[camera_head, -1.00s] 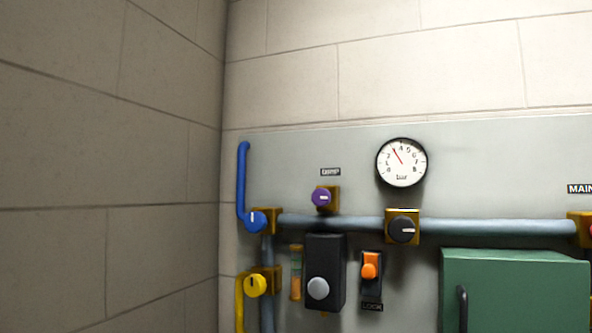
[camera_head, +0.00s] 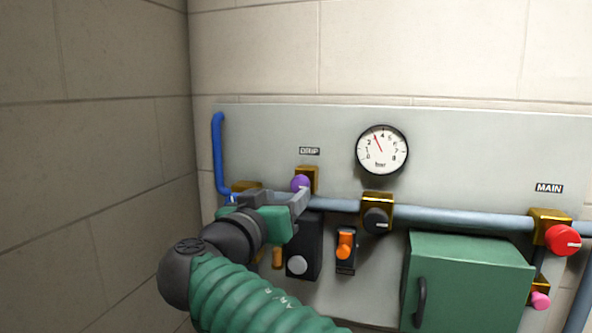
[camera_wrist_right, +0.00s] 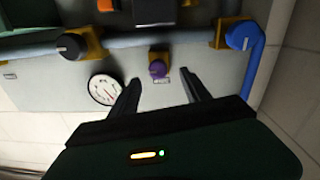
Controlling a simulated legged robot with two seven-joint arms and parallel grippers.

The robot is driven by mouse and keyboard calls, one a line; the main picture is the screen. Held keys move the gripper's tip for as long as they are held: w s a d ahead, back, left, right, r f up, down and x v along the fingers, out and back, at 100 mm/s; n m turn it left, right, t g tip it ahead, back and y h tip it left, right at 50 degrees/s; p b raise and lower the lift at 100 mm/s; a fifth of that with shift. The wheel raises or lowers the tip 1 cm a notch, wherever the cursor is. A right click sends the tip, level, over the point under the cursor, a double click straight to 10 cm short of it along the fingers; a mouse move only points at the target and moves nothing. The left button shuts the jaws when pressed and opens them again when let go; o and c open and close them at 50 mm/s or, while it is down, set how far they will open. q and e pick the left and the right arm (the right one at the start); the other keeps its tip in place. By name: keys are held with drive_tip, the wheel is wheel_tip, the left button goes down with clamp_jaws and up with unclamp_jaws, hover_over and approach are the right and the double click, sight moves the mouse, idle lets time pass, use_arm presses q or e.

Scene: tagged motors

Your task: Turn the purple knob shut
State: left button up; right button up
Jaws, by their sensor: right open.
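The purple knob (camera_head: 300,183) sits on a brass mount under a small label on the grey panel. My right gripper (camera_head: 302,200) reaches up to it from the lower left in the head view and covers part of its lower side. In the right wrist view, the purple knob (camera_wrist_right: 158,69) lies beyond and between the two open fingers (camera_wrist_right: 160,92). The fingers are apart and hold nothing. A gap to the knob shows in that view. My left gripper is not in view.
A pressure gauge (camera_head: 382,150) is to the upper right. A black knob (camera_head: 377,220) sits on the grey pipe (camera_head: 455,216). A green cabinet (camera_head: 470,285), orange switch (camera_head: 346,243), red knob (camera_head: 563,240) and pink knob (camera_head: 541,300) are further right. A blue pipe (camera_head: 218,150) is left.

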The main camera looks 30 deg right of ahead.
sight(297, 186)
drive_tip(key=p+x, duration=0.2)
drive_tip(key=x, duration=0.1)
drive_tip(key=p+x, duration=0.1)
drive_tip(key=x, duration=0.1)
drive_tip(key=shift+s+d+r, duration=0.2)
drive_tip(key=shift+d+r, duration=0.2)
drive_tip(key=shift+w+d+f, duration=0.1)
drive_tip(key=shift+w+d, duration=0.05)
drive_tip(key=shift+w, duration=0.05)
drive_tip(key=shift+w+f+p, duration=0.15)
drive_tip(key=shift+w+p, duration=0.15)
drive_tip(key=shift+w+a, duration=0.15)
drive_tip(key=shift+a, duration=0.1)
drive_tip(key=shift+c, duration=1.4)
drive_tip(key=shift+s+d, duration=0.25)
drive_tip(key=shift+d, duration=0.1)
drive_tip(key=c, duration=0.7)
clamp_jaws()
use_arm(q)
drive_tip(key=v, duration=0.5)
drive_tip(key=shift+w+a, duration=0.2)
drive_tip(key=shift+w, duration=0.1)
use_arm(e)
drive_tip(key=shift+w+a, duration=0.1)
